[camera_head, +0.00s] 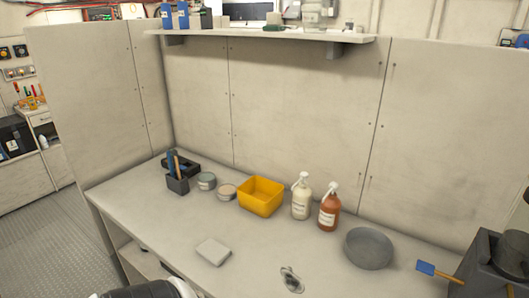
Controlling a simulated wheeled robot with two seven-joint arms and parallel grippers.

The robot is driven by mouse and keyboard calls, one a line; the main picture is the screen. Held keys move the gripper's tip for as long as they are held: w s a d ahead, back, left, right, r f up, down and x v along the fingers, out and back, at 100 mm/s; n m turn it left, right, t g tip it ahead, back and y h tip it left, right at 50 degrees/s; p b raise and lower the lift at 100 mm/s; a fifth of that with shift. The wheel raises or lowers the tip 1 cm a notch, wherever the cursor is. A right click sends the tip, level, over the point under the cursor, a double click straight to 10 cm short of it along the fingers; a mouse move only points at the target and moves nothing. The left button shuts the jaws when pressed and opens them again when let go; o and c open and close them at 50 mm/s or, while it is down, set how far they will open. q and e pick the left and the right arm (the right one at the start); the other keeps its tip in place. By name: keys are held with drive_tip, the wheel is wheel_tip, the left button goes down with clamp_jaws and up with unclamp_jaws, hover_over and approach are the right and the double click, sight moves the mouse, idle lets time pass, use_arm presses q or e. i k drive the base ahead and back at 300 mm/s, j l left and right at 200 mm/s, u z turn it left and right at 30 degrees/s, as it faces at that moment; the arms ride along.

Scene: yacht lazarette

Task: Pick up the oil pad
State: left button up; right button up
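A pale grey-white square pad (213,251), which looks like the oil pad, lies flat near the front edge of the workbench (130,205), left of the middle. Nothing touches it and its top is uncovered. Neither of my grippers can be made out in the head view. A black and white rounded part, apparently mine, shows at the bottom edge left of the middle, below the pad.
Behind the pad stand a yellow bin (261,196), two round tins (206,181), a dark holder (177,184) and two pump bottles (301,198). A grey bowl (369,249) and blue brush (426,268) are at right. A small metal object (291,279) lies right of the pad.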

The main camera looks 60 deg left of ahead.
sight(214, 252)
drive_tip(key=u, duration=2.25)
